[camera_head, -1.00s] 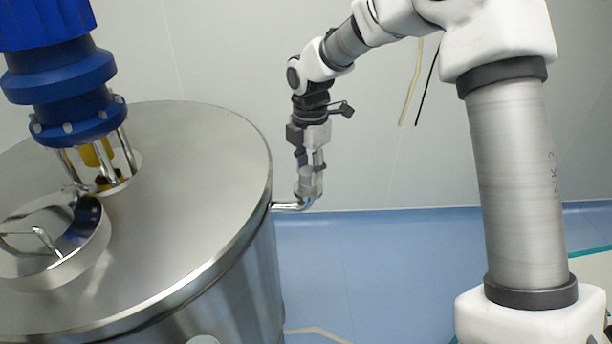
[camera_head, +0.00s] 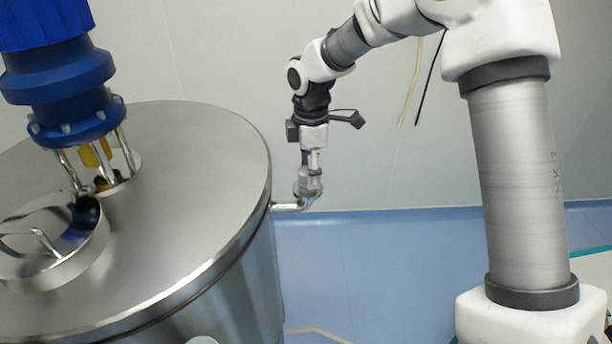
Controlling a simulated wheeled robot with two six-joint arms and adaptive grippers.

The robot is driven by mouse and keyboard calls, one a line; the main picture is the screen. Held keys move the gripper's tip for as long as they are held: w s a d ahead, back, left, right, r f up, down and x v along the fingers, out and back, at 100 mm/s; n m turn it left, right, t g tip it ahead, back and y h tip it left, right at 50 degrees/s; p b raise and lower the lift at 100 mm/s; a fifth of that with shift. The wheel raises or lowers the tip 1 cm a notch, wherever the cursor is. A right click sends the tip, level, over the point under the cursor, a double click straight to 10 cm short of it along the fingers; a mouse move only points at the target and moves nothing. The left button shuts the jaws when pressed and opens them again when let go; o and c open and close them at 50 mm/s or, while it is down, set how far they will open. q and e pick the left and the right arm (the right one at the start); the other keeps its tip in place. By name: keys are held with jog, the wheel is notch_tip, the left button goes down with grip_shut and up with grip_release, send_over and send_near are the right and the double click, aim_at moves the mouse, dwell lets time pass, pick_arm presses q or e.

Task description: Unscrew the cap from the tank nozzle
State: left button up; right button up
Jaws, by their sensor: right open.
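The steel tank (camera_head: 205,195) fills the left of the head view. Its nozzle (camera_head: 288,206) is a short bent pipe that leaves the tank's right side and turns upward. The grey cap (camera_head: 308,182) sits at the nozzle's upper end. My right gripper (camera_head: 310,172) points straight down over the cap, its fingers at the cap's level. It is open; the small picture does not show whether a finger touches the cap. My left gripper is not in view.
A blue motor (camera_head: 62,85) stands on the tank lid, with a round steel hatch (camera_head: 55,250) in front of it. Behind the arm is a pale wall (camera_head: 220,60). Blue floor (camera_head: 390,270) is clear right of the tank.

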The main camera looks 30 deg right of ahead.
jog(key=m, duration=0.3)
jog(key=shift+s+a, duration=0.1)
jog(key=m, duration=0.2)
jog(key=shift+m, duration=0.4)
jog(key=shift+a+m, duration=0.1)
jog(key=shift+m, duration=0.5)
jog(key=m, duration=0.4)
grip_shut()
jog(key=n, duration=0.4)
